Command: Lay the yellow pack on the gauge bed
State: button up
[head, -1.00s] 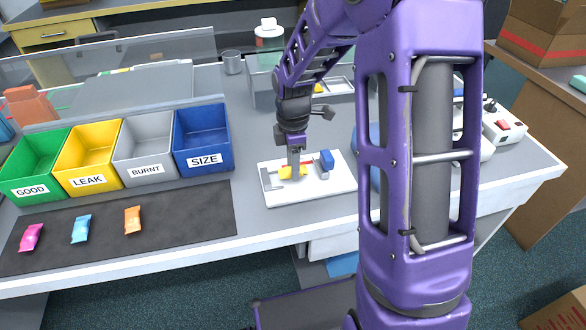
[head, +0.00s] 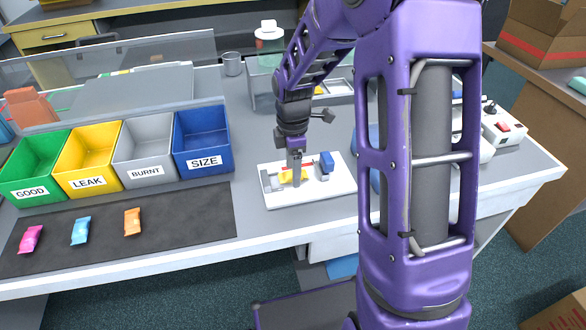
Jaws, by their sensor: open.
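The yellow pack (head: 287,177) lies on the white gauge bed (head: 283,201), in its left half, between the grey stop on the left and the blue block on the right. My gripper (head: 297,183) points down over the bed, with its fingers right at the pack and covering part of it. The jaws are open; the gap between the fingers is too small to make out here. I cannot tell whether a finger still touches the pack.
A dark mat (head: 180,230) at the left holds pink (head: 31,238), blue (head: 81,230) and orange (head: 132,222) packs. Behind it stand green (head: 35,165), yellow (head: 88,158), grey (head: 146,150) and blue (head: 202,140) bins.

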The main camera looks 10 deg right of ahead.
notch_tip(320, 180, up, 12)
jog(key=p, duration=0.2)
jog(key=shift+f, duration=0.15)
